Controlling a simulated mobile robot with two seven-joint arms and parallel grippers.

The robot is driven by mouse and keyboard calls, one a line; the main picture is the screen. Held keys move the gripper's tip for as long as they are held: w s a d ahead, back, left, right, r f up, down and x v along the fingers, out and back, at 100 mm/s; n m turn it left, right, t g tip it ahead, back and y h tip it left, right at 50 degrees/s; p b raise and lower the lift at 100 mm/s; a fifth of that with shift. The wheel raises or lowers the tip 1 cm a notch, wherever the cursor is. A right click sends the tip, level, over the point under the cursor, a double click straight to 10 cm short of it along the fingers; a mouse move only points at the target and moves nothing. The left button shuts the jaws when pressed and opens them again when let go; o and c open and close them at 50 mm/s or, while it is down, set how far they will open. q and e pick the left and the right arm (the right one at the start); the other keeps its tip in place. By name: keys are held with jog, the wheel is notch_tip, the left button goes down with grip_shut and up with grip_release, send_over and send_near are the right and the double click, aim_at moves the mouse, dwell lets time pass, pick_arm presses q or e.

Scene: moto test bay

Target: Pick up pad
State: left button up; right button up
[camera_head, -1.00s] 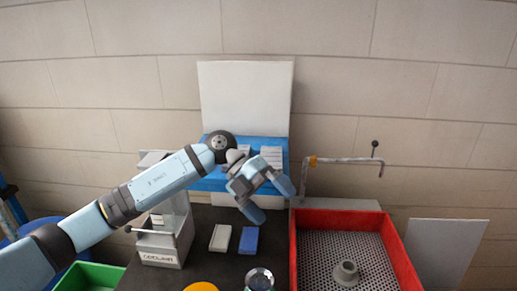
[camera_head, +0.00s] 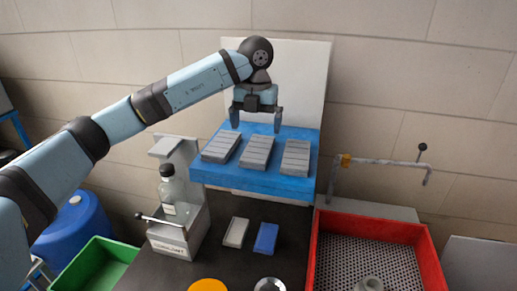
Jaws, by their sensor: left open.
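Three grey ribbed pads lie side by side on a raised blue tray (camera_head: 305,189): a left pad (camera_head: 221,147), a middle pad (camera_head: 257,152) and a right pad (camera_head: 295,158). My left gripper (camera_head: 256,122) is open and empty, fingers pointing down. It appears above the back of the tray, around the left and middle pads in the picture, with no visible contact. A small white block (camera_head: 236,232) and a small blue block (camera_head: 266,238) lie on the dark bench below. My right gripper is out of view.
A clear bottle (camera_head: 172,188) stands in a grey holder at left. A red bin (camera_head: 312,250) with a perforated floor and a bent metal pipe (camera_head: 390,162) are at right. A green bin (camera_head: 100,262) is at lower left. A white panel (camera_head: 300,80) stands behind the tray.

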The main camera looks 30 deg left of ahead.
aim_at(258, 147)
pick_arm(q)
jog(key=shift+f, duration=0.75)
jog(key=f+p, duration=0.1)
jog(key=f, duration=0.1)
jog(key=f+p, duration=0.1)
jog(key=f, duration=0.1)
jog(key=shift+w+d+f, duration=0.1)
jog(key=shift+w+d, duration=0.05)
jog(key=shift+d, duration=0.05)
jog(key=shift+f, duration=0.55)
jog(key=shift+c, duration=1.3)
jog(key=c, duration=0.7)
